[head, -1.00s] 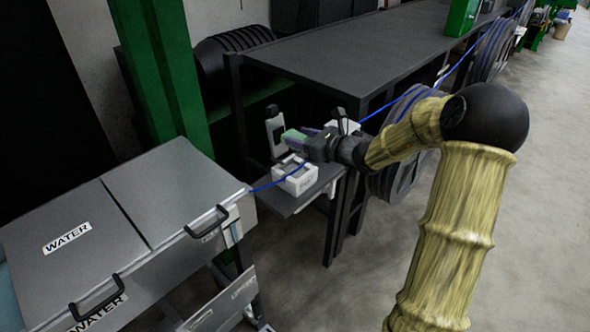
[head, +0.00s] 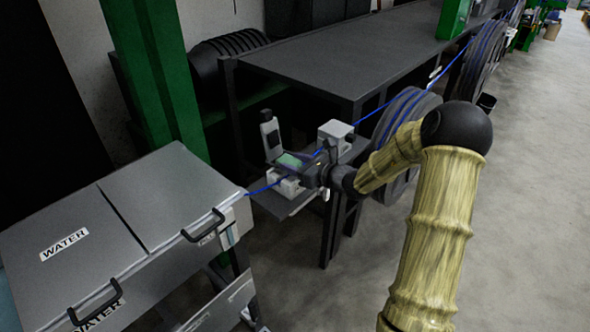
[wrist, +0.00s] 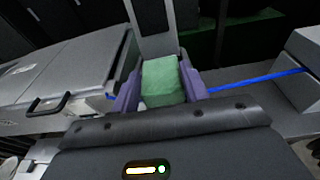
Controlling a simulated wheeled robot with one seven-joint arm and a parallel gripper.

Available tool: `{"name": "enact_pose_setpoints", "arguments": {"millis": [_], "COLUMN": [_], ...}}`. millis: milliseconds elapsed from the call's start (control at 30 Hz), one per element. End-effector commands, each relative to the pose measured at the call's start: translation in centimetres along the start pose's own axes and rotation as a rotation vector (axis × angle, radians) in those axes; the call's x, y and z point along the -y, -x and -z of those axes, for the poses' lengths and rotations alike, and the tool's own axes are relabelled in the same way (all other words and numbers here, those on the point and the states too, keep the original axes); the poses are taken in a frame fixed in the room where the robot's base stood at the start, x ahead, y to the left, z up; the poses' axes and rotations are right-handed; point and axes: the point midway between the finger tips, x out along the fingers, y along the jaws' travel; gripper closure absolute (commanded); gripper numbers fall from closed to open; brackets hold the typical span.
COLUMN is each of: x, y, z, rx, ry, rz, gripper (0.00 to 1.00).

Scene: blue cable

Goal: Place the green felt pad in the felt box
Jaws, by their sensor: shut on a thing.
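The green felt pad (head: 290,160) is a light green block. It also shows in the wrist view (wrist: 162,84), held between the purple fingers of my gripper (wrist: 160,76). In the head view my gripper (head: 298,164) is shut on the pad, just above a small white box (head: 288,188) on the grey shelf. This white box looks like the felt box. My gripper hides much of it, and its inside is not visible. I cannot tell whether the pad touches it.
A blue cable (head: 262,188) runs past the white box. An upright grey device (head: 270,134) stands behind my gripper, and another white box (head: 335,133) stands at the right. A grey WATER cabinet (head: 170,200) is at the left, and a dark table (head: 330,58) behind.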

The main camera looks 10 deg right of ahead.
Motion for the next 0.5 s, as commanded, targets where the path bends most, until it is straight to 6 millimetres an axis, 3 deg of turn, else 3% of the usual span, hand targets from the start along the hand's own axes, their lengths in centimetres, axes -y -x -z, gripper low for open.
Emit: {"name": "enact_pose_setpoints", "arguments": {"millis": [200, 500], "x": [0.0, 0.0], "y": [-0.5, -0.6], "z": [2.5, 2.7], "rx": [-0.001, 0.000], "ry": [-0.002, 0.000], "rz": [-0.001, 0.000], "gripper": [0.77, 0.77]}}
